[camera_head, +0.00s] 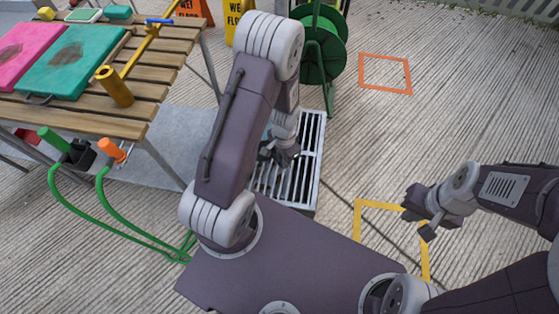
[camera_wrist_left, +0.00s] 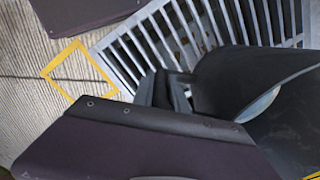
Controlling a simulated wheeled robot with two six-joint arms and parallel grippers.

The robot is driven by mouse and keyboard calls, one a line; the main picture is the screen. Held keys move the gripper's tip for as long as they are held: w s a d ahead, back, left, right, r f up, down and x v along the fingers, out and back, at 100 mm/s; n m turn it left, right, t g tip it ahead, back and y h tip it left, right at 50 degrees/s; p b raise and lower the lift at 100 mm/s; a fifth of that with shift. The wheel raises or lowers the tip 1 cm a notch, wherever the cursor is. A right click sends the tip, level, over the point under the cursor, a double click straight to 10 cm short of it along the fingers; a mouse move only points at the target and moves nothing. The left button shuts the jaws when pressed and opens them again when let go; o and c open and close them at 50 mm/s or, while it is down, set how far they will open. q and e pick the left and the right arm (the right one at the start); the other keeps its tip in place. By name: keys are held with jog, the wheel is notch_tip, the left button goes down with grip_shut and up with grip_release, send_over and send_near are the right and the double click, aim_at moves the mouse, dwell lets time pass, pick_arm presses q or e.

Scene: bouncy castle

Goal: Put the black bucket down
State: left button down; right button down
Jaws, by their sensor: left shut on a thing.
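The black bucket (camera_wrist_left: 290,120) fills the right side of the left wrist view, its open mouth showing and something pale inside. It is tilted in that picture, over or beside the metal floor grate (camera_wrist_left: 150,45). My left gripper (camera_wrist_left: 170,92) is shut on it at its edge. In the head view my left gripper (camera_head: 280,152) hangs over the grate (camera_head: 308,165). There my arm hides the bucket, and I cannot tell whether it touches the ground. My right gripper (camera_head: 424,212) is open and empty, above the yellow floor square (camera_head: 378,204).
An orange floor square (camera_head: 385,90) lies further back on clear ribbed ground. A green hose reel (camera_head: 325,45) stands behind the grate. A wooden slatted table (camera_head: 130,125) with coloured boards is at the left. Green hoses (camera_head: 120,235) loop near my base.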

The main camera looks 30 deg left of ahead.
pick_arm(q)
notch_tip(320, 180, down, 4)
jog(key=shift+b, duration=0.95)
jog(key=shift+r, duration=0.1)
jog(key=c, duration=1.3)
grip_release()
